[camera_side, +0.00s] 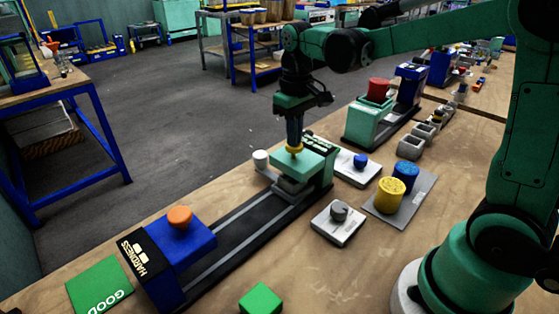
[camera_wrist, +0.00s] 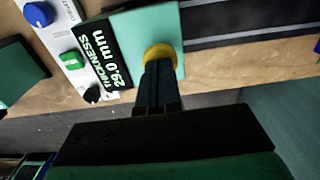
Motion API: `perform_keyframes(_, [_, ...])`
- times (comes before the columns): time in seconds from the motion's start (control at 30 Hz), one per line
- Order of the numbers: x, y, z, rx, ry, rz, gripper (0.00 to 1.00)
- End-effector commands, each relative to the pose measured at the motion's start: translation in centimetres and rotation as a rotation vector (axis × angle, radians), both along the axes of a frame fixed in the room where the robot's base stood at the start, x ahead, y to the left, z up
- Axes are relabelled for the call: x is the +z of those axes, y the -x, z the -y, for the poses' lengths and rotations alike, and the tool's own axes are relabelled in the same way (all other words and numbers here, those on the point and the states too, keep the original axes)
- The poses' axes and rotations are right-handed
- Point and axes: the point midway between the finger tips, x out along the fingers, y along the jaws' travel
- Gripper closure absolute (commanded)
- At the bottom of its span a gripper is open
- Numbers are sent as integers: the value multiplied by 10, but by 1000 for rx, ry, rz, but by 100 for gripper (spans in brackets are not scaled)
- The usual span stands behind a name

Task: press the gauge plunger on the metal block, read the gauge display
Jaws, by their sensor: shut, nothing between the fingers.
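The thickness gauge is a pale green head (camera_side: 312,163) on a dark base with rails, and a yellow plunger (camera_side: 294,149) is on its top. A grey metal block (camera_side: 289,185) shows partly beneath the head. My gripper (camera_side: 294,143) is shut and points down onto the plunger, its fingertips touching it or very close. The wrist view shows the yellow plunger (camera_wrist: 160,56) at the fingertips (camera_wrist: 158,68). In that view the gauge display (camera_wrist: 104,62) reads "THICKNESS 29.0 mm".
A blue hardness tester (camera_side: 185,243) with an orange plunger and a green GOOD mat (camera_side: 100,286) are at the lower left. A green block (camera_side: 261,299) lies at the front. White knob boxes (camera_side: 337,223) and a grey plate (camera_side: 422,186) with yellow and blue cylinders are right of the gauge.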

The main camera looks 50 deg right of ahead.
Motion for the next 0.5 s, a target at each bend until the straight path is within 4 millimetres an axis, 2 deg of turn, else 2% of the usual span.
perform_keyframes(0.5, [41, 0, 0, 0, 0, 0, 100])
